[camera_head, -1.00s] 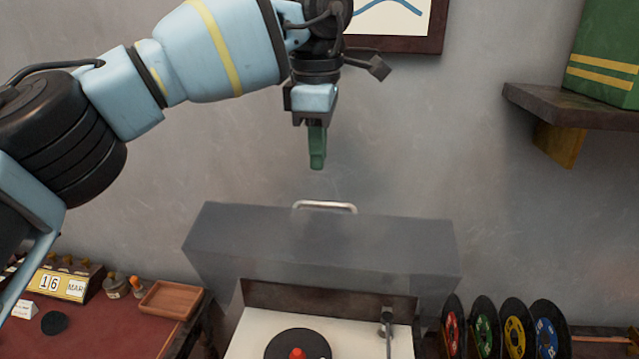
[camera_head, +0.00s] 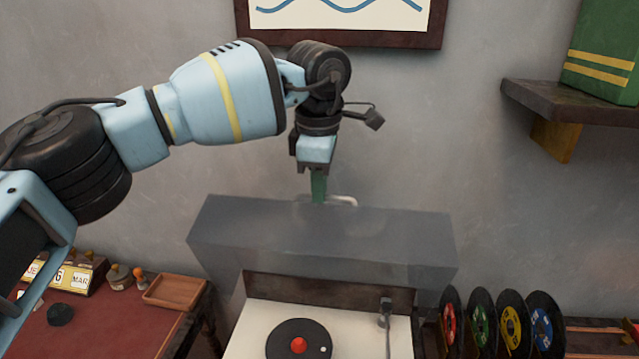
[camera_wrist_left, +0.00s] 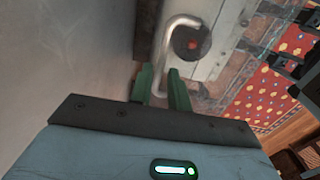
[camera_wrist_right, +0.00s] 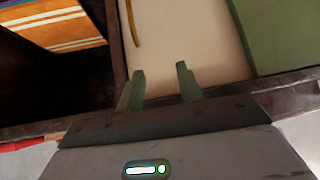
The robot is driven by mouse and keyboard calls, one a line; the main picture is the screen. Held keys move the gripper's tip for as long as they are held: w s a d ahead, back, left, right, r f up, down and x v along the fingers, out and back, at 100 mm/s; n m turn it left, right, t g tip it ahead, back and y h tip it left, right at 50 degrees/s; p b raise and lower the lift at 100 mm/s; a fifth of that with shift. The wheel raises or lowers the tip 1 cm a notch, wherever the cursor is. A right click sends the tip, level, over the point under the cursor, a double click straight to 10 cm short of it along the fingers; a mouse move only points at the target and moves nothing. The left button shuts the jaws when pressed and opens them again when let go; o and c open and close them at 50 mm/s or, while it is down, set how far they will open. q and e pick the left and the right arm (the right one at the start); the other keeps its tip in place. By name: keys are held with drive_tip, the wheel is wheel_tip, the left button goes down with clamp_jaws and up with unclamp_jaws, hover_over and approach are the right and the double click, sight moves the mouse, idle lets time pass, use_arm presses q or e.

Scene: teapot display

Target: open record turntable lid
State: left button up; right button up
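The record turntable (camera_head: 250,328) has a white deck with a black record (camera_head: 280,333) and a tonearm. Its smoky see-through lid (camera_head: 400,245) stands raised over the deck, with a silver handle (camera_head: 345,200) at its upper edge. My left gripper (camera_head: 318,196) points down at the left part of the handle. In the left wrist view its green fingers (camera_wrist_left: 161,84) are apart, and the silver handle (camera_wrist_left: 163,50) reaches down to the gap between them. Contact cannot be told. My right gripper (camera_wrist_right: 161,80) is open and empty, away from the turntable.
Several coloured-label records (camera_head: 512,325) stand right of the turntable. A desk with a calendar (camera_head: 80,277) and a tray (camera_head: 174,290) is on the left. A wall shelf (camera_head: 560,105) is at upper right. Near my right gripper are orange-striped books (camera_wrist_right: 60,22) and a green item (camera_wrist_right: 282,35).

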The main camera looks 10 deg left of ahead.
use_arm(q)
clamp_jaws()
use_arm(e)
drive_tip(key=shift+f, duration=0.1)
